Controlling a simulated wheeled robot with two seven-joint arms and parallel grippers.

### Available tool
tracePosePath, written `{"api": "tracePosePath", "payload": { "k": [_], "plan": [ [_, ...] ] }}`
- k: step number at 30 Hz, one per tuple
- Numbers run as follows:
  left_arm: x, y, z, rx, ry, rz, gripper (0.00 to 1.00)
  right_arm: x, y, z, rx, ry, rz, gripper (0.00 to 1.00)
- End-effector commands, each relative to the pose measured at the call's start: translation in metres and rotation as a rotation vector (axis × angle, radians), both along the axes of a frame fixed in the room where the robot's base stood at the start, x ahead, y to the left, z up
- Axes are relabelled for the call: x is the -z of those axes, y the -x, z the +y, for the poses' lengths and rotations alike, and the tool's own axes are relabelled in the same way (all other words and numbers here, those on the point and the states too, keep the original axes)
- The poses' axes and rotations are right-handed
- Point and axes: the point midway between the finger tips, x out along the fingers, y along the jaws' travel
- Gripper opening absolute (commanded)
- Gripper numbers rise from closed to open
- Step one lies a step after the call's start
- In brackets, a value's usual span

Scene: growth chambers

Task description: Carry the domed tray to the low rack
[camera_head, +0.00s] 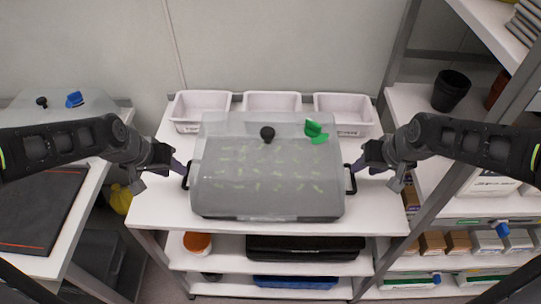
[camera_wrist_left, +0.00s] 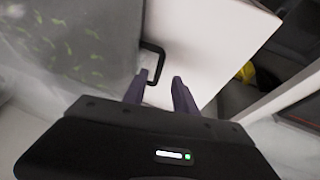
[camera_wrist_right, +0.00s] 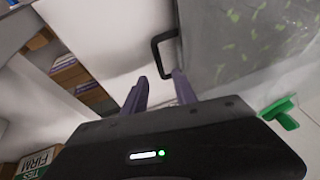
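The domed tray (camera_head: 265,205) sits on a white tabletop (camera_head: 160,205), its clear lid over rows of small green seedlings. The lid has a black knob (camera_head: 267,133) and a green clip (camera_head: 315,131). A black handle sticks out at each side. My left gripper (camera_head: 178,168) is at the left handle (camera_head: 186,175); in the left wrist view its fingers are open, with the handle's (camera_wrist_left: 160,60) end near the gap. My right gripper (camera_head: 362,166) is at the right handle (camera_head: 350,180); in the right wrist view its fingers are open by the handle (camera_wrist_right: 155,50).
Several white bins (camera_head: 200,106) stand along the back of the tabletop. Lower shelves (camera_head: 215,258) beneath hold an orange-lidded jar (camera_head: 197,242) and dark trays. Another clear dome (camera_head: 95,102) and a black mat (camera_head: 38,210) are on the left table. A shelf unit (camera_head: 410,100) stands right.

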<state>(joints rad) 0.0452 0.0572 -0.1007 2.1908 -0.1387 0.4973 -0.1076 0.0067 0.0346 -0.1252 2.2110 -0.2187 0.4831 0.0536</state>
Motion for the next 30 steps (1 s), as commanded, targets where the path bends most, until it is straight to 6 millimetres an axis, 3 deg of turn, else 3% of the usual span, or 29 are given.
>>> {"api": "tracePosePath", "payload": {
  "k": [3,9,30],
  "plan": [
    [0.0,0.0,0.0,0.0,0.0,0.0,0.34,-0.02,0.008,-0.004,0.001,0.0,-0.004,0.34],
    [0.0,0.0,0.0,0.0,0.0,0.0,0.34,-0.033,0.015,-0.006,0.0,0.0,0.0,0.34],
    [0.0,0.0,0.0,0.0,0.0,0.0,0.34,-0.034,0.015,-0.006,0.0,0.0,0.001,0.34]
  ]
}}
